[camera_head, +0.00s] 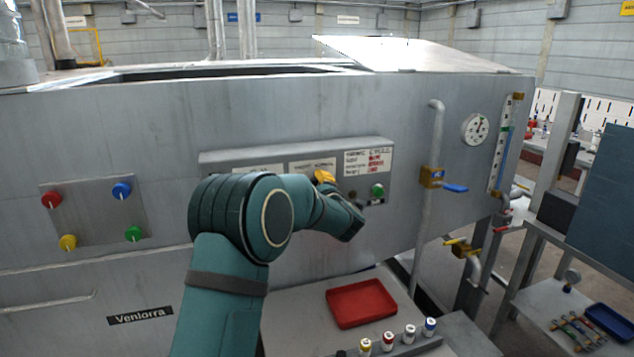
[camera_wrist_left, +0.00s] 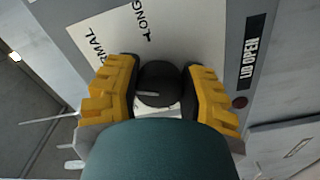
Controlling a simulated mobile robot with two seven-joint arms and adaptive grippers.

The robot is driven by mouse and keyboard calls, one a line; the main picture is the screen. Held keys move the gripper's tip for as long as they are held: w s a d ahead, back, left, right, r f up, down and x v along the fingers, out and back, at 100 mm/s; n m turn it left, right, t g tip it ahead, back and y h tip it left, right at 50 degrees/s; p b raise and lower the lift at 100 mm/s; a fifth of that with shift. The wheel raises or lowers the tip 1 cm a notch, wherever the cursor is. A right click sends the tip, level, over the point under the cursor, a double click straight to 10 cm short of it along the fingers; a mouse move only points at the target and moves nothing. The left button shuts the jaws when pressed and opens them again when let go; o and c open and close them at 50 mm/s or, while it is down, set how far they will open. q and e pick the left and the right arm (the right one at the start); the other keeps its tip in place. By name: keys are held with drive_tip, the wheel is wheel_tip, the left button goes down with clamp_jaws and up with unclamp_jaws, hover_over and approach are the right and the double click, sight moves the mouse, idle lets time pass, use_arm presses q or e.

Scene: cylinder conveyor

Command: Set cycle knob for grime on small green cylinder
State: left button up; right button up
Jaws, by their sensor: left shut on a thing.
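My left gripper (camera_wrist_left: 160,88) is shut on a round black knob (camera_wrist_left: 160,75), with a yellow-backed finger on each side. A pale line on the knob points to the left of the wrist view. White labels around it read "LONG" and a partly hidden word ending in "MAL". In the head view a yellow finger (camera_head: 325,177) shows at the control panel (camera_head: 225,158); my arm hides the knob. A chart (camera_head: 367,162) with small, hard-to-read writing is on the panel. My right gripper is not in view.
A green button (camera_head: 377,190) is right of my gripper. A red tray (camera_head: 361,303) lies on the bench below. A pipe with a blue-handled valve (camera_head: 454,188) stands to the right. Red, blue, yellow and green knobs are on a plate (camera_head: 92,210) at left.

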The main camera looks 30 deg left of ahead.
use_arm(q)
drive_tip(key=shift+r+m, duration=0.1)
drive_tip(key=shift+m, duration=0.5)
drive_tip(key=o, duration=1.2)
drive_tip(key=v, duration=1.2)
drive_tip(key=shift+w, duration=0.1)
